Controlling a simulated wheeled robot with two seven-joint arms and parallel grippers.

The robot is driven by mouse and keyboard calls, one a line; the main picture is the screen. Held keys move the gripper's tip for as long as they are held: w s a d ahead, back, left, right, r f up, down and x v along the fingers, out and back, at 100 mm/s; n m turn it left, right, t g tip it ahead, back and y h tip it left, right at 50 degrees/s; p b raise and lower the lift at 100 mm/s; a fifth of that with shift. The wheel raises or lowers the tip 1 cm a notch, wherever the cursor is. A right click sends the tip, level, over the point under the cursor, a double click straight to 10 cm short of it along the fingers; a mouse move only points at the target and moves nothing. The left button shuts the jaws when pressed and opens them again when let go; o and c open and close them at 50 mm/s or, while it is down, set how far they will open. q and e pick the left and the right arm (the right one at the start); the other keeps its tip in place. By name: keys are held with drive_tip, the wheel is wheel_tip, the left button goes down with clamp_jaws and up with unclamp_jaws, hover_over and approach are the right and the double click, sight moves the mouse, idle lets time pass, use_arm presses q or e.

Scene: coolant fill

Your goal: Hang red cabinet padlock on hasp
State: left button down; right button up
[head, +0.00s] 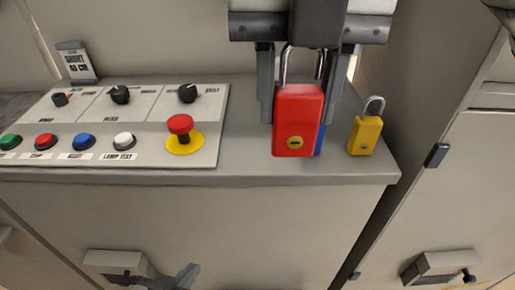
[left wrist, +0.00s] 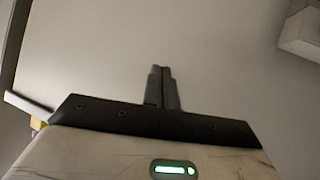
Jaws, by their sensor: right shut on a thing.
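The red padlock (head: 298,122) is upright with its metal shackle up, at the right end of the console top. My right gripper (head: 302,105) comes down from the top and is shut on it; I cannot tell whether the padlock touches the surface. My left gripper (head: 178,279) is low at the bottom edge in the head view, in front of the cabinet. In the left wrist view its two fingers (left wrist: 162,88) are together with nothing visible between them. Grey latch fittings with dark knobs sit on the cabinet front, at left (head: 118,264) and right (head: 440,268); I cannot make out a hasp clearly.
A blue padlock (head: 320,140) is mostly hidden behind the red one. A yellow padlock (head: 365,135) stands to the right, near the console edge. A control panel (head: 215,130) with knobs, buttons and a red mushroom button (head: 180,125) fills the left.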

drive_tip(key=w+a+f, duration=0.1)
drive_tip(key=w+f, duration=0.3)
drive_tip(key=w+a+f+p, duration=0.1)
drive_tip(key=w+f, duration=0.2)
drive_tip(key=w, duration=0.2)
drive_tip(key=w+a+f+p, duration=0.1)
drive_tip(key=w+f, duration=0.3)
drive_tip(key=shift+w+a+f, duration=0.3)
drive_tip(key=shift+f, duration=0.85)
drive_tip(key=o, duration=1.1)
drive_tip(key=shift+r, duration=0.2)
